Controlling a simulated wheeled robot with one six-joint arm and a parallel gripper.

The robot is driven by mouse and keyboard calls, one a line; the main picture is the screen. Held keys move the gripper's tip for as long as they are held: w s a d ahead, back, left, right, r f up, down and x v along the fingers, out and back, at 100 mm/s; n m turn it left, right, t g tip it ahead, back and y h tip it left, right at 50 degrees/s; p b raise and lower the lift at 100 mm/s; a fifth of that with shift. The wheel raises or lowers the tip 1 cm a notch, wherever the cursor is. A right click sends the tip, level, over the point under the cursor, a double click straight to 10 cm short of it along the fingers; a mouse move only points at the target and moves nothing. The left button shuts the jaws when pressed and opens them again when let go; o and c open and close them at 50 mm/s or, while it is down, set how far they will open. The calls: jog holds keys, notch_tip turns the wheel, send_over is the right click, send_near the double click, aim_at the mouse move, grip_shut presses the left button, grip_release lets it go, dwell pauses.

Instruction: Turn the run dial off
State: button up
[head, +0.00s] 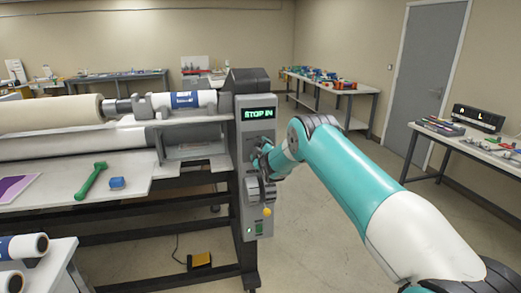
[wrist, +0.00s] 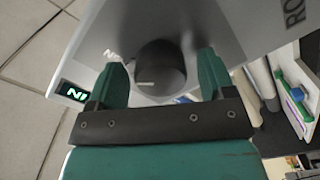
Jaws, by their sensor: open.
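The run dial (wrist: 158,68) is a dark round knob on the grey control panel (wrist: 228,28), with a pale pointer mark near its lower edge. In the wrist view my gripper (wrist: 161,60) is open, with one green finger on each side of the dial. Gaps seem to show between the fingers and the knob; I cannot tell whether either touches. In the head view my gripper (head: 262,158) is at the panel front and hides the dial.
The laminator's rollers (head: 50,112) and a shelf with a green tool (head: 92,181) and a blue block (head: 117,183) are left of the panel. Below my gripper are a grey lever part (head: 252,190) and a yellow knob (head: 267,212). A yellow pedal (head: 200,260) lies on the floor.

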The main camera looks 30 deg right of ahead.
jog(key=c, duration=0.9)
jog(key=shift+c, duration=0.2)
